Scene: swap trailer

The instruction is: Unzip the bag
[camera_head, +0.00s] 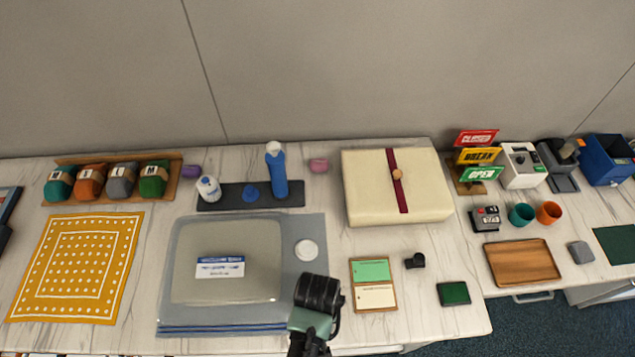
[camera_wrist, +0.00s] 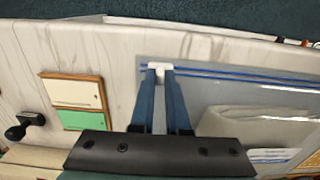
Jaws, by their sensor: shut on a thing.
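The bag (camera_head: 225,312) is a flat, clear zip bag lying on the table left of centre, with a grey item and a blue-and-white label (camera_head: 220,267) inside. Blue zip lines run along its front edge, and they also show in the wrist view (camera_wrist: 235,75). A small white slider (camera_wrist: 160,65) sits at one end of the zip, the right end as the head view shows the bag. My gripper (camera_wrist: 162,74) is shut on this slider. In the head view my wrist covers the fingertips and the bag's front right corner. The zip looks closed where it is visible.
A white disc (camera_head: 306,250) lies at the bag's right side. A green-and-cream card board (camera_head: 373,284) and a black stamp (camera_head: 414,260) are to its right. A yellow bandana (camera_head: 77,266) lies to the left. A bottle tray (camera_head: 225,203) stands behind the bag. The table's front edge is close.

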